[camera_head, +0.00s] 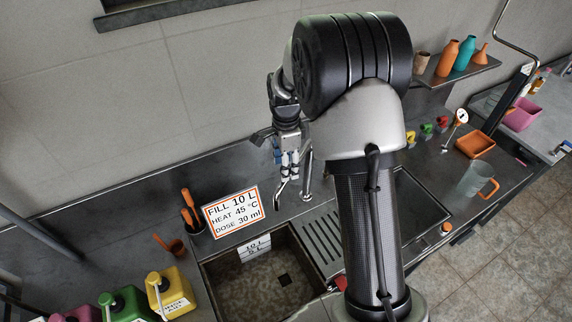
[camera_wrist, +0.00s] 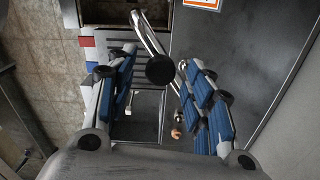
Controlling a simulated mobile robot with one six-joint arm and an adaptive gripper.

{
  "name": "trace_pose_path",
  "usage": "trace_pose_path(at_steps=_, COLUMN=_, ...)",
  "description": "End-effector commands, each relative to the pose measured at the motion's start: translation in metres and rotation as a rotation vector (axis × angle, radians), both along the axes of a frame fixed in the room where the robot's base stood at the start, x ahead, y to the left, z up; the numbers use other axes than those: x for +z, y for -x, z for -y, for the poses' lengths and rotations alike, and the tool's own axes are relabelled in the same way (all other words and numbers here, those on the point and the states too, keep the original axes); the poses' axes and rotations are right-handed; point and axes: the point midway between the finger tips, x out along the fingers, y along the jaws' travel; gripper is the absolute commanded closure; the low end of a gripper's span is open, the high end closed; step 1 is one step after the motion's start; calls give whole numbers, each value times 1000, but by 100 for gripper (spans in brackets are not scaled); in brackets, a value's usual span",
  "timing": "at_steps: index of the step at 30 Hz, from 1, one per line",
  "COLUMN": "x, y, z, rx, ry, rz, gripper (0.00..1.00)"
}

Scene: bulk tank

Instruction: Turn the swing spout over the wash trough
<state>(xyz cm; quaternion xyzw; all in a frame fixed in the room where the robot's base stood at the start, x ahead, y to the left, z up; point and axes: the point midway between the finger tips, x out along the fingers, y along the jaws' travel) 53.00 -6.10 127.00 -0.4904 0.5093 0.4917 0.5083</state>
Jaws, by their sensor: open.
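My gripper (camera_head: 286,170) is just beside the spout in the head view, fingers pointing down. In the wrist view my gripper (camera_wrist: 157,62) is open, with blue-padded fingers apart. The spout's chrome tube (camera_wrist: 150,36) and a round black end show between the fingertips there. I cannot tell whether either finger touches it. The trough is a dark, square basin with a drain; my arm hides part of the area right of it.
An orange-framed sign (camera_head: 232,212) stands behind the trough. A ribbed drainboard (camera_head: 323,243) lies to its right. Yellow (camera_head: 170,291) and green jugs (camera_head: 125,303) stand at the left front. A clear jug (camera_head: 474,181) and orange tray (camera_head: 475,144) are on the right counter.

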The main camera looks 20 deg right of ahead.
Motion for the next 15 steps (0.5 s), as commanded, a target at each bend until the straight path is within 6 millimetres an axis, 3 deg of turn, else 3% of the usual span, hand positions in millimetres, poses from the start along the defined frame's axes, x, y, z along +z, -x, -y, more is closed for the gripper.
trace_pose_path(at_steps=15, x=99, y=-1, z=0, rx=0, ry=0, rz=5, gripper=53)
